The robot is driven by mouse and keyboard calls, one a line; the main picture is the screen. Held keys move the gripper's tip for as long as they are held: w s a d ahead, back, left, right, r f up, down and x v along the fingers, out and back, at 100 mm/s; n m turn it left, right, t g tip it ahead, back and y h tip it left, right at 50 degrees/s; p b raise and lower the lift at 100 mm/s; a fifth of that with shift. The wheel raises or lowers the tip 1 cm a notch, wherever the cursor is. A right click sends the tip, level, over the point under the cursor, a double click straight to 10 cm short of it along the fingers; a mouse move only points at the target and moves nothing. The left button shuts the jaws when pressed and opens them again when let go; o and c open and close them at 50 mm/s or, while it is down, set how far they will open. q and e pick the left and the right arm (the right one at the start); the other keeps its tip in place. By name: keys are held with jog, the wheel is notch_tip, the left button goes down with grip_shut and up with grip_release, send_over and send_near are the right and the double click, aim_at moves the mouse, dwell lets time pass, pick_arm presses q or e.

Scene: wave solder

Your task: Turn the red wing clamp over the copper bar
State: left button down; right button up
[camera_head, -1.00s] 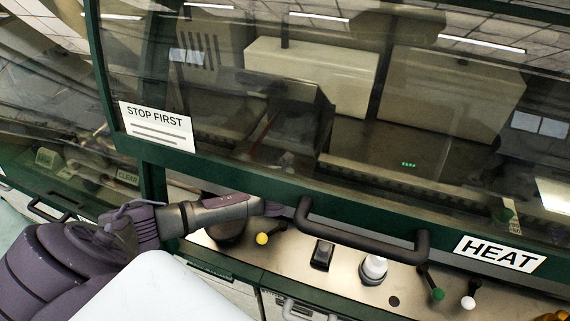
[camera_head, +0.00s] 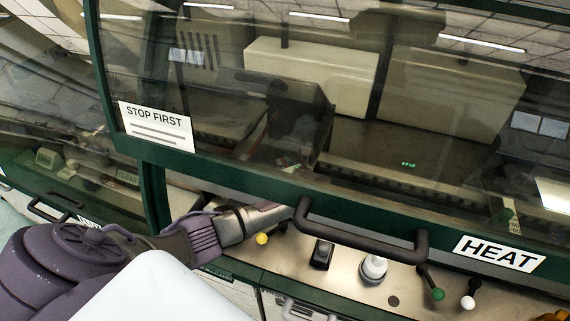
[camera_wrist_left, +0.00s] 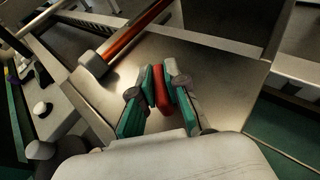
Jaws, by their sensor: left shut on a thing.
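My left gripper (camera_wrist_left: 159,87) has green pads that are shut on the red wing clamp (camera_wrist_left: 161,90) in the left wrist view. In the head view my left arm goes in under the green-framed window, and the gripper is only dimly visible behind the glass. My right gripper is not in view.
The green hood (camera_head: 216,169) with its black handle (camera_head: 362,239) hangs over the arm. Below it a metal panel (camera_head: 338,275) carries a black switch (camera_head: 322,255), a white knob (camera_head: 374,268) and several coloured-tip levers. A flat metal plate (camera_wrist_left: 203,60) lies under the gripper.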

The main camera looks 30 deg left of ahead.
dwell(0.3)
pick_arm(q)
jog(key=c, duration=1.2)
grip_release()
jog(key=v, duration=1.2)
jog(key=shift+w, duration=0.1)
